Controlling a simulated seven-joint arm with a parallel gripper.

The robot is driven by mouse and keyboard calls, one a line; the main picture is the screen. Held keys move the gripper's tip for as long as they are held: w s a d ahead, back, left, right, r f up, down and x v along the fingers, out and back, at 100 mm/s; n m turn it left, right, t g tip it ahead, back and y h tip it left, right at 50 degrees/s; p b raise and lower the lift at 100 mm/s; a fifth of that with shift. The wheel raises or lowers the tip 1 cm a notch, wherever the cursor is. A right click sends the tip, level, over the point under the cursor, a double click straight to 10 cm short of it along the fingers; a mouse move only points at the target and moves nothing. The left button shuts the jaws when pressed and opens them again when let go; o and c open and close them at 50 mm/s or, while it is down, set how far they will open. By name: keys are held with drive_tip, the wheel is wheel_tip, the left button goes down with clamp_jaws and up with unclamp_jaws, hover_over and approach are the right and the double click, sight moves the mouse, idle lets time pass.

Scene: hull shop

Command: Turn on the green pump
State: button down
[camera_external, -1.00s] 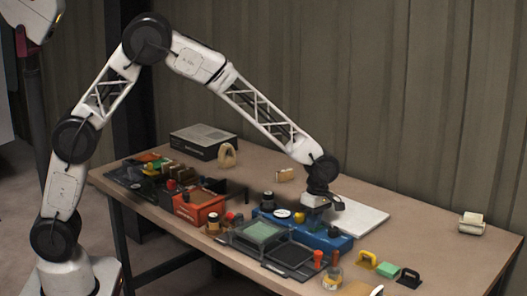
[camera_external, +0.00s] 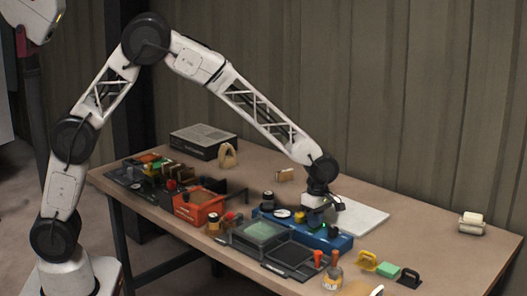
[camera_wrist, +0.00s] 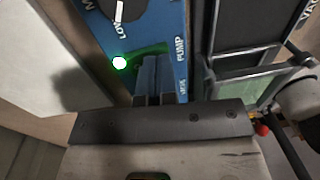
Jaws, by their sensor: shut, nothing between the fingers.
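The blue pump panel (camera_external: 340,244) sits on the bench under my gripper (camera_external: 313,222). In the wrist view the panel (camera_wrist: 178,20) carries a "PUMP" label and a dial (camera_wrist: 122,8) with "LOW" printed beside it. A small round green lamp (camera_wrist: 120,63) glows bright white-green there and tints the surface around it. My gripper (camera_wrist: 152,72) is shut and empty, pointing down just beside the lamp. Whether it touches the panel cannot be told. Any switch under the fingers is hidden.
A tray with a green pad (camera_external: 258,231) and an orange box (camera_external: 199,206) stand left of the panel. A white board (camera_external: 362,216) lies behind. The back right bench is mostly clear.

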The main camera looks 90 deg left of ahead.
sight(312, 229)
drive_tip(key=shift+w+a+r, duration=0.15)
drive_tip(key=shift+w+a, duration=0.1)
drive_tip(key=shift+a, duration=0.05)
drive_tip(key=shift+r, duration=0.2)
idle(0.3)
wheel_tip(312, 229, up, 14)
drive_tip(key=s+d, duration=0.1)
drive_tip(key=shift+d+f, duration=0.15)
drive_tip(key=shift+f, duration=0.05)
idle(0.4)
drive_tip(key=shift+s, duration=0.15)
